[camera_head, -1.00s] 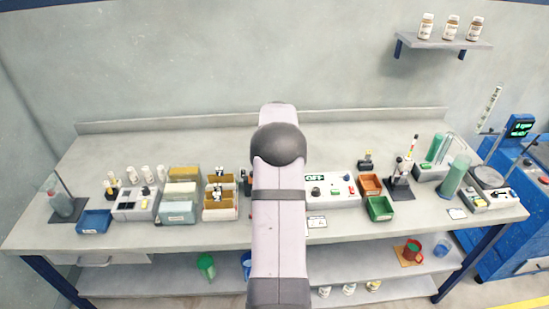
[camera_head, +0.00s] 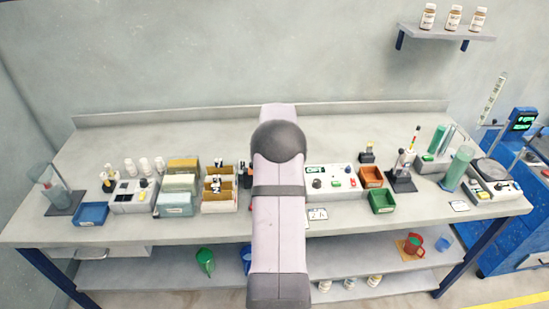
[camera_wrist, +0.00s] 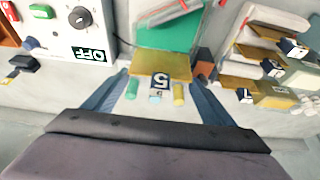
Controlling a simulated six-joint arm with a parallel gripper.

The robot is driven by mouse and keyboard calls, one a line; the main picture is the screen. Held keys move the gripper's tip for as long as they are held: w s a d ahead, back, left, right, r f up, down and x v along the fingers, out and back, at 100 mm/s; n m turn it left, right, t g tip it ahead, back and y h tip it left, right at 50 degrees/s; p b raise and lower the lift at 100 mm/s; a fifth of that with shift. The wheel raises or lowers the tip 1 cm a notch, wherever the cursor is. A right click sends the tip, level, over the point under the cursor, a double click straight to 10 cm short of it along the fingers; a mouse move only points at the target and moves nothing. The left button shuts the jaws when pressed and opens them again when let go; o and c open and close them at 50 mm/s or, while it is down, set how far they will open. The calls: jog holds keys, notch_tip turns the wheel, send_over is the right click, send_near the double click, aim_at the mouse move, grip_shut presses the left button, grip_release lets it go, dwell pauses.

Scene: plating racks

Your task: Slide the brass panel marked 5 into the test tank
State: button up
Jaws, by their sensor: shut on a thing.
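The brass panel marked 5 (camera_wrist: 160,64) is between the fingers of my gripper (camera_wrist: 159,78) in the wrist view. My gripper is shut on it. Its dark tag with a white 5 faces the camera, with small green and yellow pieces beside it. The test tank (camera_wrist: 168,33), with green liquid, lies just beyond the panel. The brass edge overlaps the green in the picture; I cannot tell whether the panel is inside the tank or above it. In the head view my arm hides my gripper, the panel and the tank.
A rack (camera_wrist: 258,84) with other tagged brass panels stands to the right in the wrist view. A control box (camera_wrist: 75,32) with knobs and an OFF display is on the left. In the head view, an orange bin (camera_head: 371,177) and a green bin (camera_head: 382,201) stand right of the control box.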

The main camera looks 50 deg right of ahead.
jog(key=shift+f+b, duration=1.1)
jog(key=shift+f, duration=0.65)
jog(key=shift+s+a+f+b, duration=0.15)
jog(key=shift+f+b, duration=0.1)
jog(key=shift+f, duration=0.15)
jog(key=shift+s+a+f+b, duration=0.15)
jog(key=shift+f+b, duration=0.05)
jog(key=shift+f, duration=0.15)
jog(key=o, duration=1.2)
jog(key=shift+s, duration=0.1)
jog(key=shift+c, duration=0.2)
jog(key=d+p+v, duration=0.1)
jog(key=p+v, duration=0.3)
jog(key=v, duration=0.5)
jog(key=shift+w+r, duration=0.2)
jog(key=shift+r, duration=0.05)
